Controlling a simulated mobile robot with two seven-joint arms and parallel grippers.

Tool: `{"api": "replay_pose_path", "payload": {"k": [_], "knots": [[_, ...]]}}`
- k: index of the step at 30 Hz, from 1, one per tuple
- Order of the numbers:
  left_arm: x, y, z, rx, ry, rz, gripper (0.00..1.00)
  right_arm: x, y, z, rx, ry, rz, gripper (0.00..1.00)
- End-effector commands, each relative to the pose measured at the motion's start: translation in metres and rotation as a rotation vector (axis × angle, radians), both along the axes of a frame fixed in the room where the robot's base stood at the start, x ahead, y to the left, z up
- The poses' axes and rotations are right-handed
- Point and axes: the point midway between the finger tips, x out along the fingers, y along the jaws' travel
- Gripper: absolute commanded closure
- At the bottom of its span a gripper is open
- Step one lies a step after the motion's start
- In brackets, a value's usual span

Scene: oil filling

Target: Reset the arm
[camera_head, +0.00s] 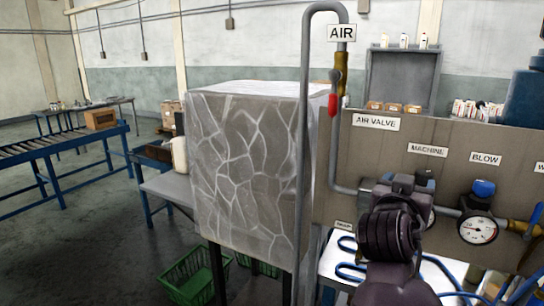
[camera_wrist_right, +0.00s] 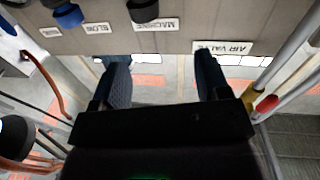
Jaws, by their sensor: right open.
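My right arm (camera_head: 392,235) rises at the lower right of the head view, dark and ribbed, in front of the labelled panel (camera_head: 440,170). Its gripper fingers cannot be made out there. In the right wrist view my right gripper (camera_wrist_right: 160,60) shows two dark fingers held wide apart with nothing between them. That view looks upside down, with the panel and its labels at the top edge. My left gripper does not show in either view.
A red-handled air valve (camera_head: 334,106) sits on a grey pipe (camera_head: 306,110). A pressure gauge (camera_head: 478,230) is at right. A stone-patterned grey box (camera_head: 245,170) stands left of the panel. A green crate (camera_head: 190,282) is on the floor. The far-left floor is partly clear beside a roller conveyor (camera_head: 60,150).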

Motion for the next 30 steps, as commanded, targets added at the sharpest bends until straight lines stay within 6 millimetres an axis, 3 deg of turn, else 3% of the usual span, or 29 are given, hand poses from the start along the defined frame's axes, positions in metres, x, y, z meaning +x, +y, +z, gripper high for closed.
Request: {"api": "replay_pose_path", "payload": {"k": [5,8,11,16,20,26,30], "knots": [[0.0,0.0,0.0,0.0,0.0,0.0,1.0,0.026,0.033,0.005,-0.096,-0.027,0.211,0.31],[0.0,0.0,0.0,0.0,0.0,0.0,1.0,0.036,0.049,-0.009,-0.137,-0.028,0.32,0.31],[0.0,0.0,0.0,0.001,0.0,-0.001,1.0,0.041,0.059,-0.036,-0.164,-0.011,0.42,0.31],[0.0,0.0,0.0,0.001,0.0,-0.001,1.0,0.034,0.07,-0.105,-0.166,0.037,0.57,0.31],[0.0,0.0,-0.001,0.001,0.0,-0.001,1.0,0.015,0.07,-0.169,-0.131,0.091,0.656,0.31],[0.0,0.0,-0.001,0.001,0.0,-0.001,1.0,-0.036,0.061,-0.268,-0.03,0.198,0.727,0.31],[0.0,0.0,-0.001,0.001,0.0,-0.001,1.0,-0.086,0.05,-0.332,0.056,0.295,0.738,0.31]]}}
